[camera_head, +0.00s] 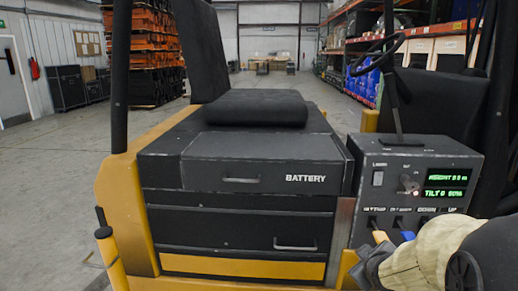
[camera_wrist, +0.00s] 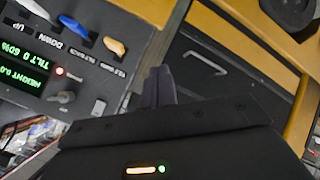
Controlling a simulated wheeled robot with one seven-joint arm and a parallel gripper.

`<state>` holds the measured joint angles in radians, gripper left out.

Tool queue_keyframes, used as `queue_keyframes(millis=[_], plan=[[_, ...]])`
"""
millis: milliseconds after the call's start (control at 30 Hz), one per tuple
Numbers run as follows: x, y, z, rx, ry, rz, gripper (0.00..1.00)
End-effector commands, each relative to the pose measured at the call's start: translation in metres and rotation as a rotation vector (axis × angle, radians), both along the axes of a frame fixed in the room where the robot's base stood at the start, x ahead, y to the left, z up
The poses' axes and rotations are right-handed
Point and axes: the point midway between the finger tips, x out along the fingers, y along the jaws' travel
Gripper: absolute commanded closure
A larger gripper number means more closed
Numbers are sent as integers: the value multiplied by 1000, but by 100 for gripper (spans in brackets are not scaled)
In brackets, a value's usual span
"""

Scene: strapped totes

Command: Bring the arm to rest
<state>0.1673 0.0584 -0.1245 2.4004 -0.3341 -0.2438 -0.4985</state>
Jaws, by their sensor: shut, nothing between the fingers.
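My arm enters the head view at the lower right, with a cream-coloured sleeve-like link. My gripper (camera_head: 368,268) is low in front of the control panel (camera_head: 415,165), partly cut off by the lower edge and hard to make out. In the wrist view my gripper (camera_wrist: 158,88) shows its two dark fingers together with nothing between them. The fingers point towards the gap between the panel (camera_wrist: 75,75) and the black battery housing (camera_wrist: 215,65). I cannot tell whether they touch anything.
The panel has an orange lever (camera_wrist: 115,46), a blue lever (camera_wrist: 71,24) and a green display (camera_wrist: 40,58). The forklift's BATTERY drawer (camera_head: 250,163), seat (camera_head: 250,107) and steering wheel (camera_head: 377,55) stand close ahead. Racks (camera_head: 140,50) stand behind; the floor at left (camera_head: 50,190) is clear.

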Motion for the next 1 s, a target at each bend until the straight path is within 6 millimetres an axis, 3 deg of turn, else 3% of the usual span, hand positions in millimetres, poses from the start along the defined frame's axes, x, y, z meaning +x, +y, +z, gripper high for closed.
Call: queue_keyframes(millis=[100, 200, 500, 833, 1000], plan=[[-36, 37, -36, 183, 171, -121, 100], [-65, 60, -58, 292, 295, -218, 100], [-146, 113, -93, 481, 597, -466, 100], [-147, 113, -39, 485, 600, -476, 100], [-147, 113, -1, 485, 600, -475, 100]])
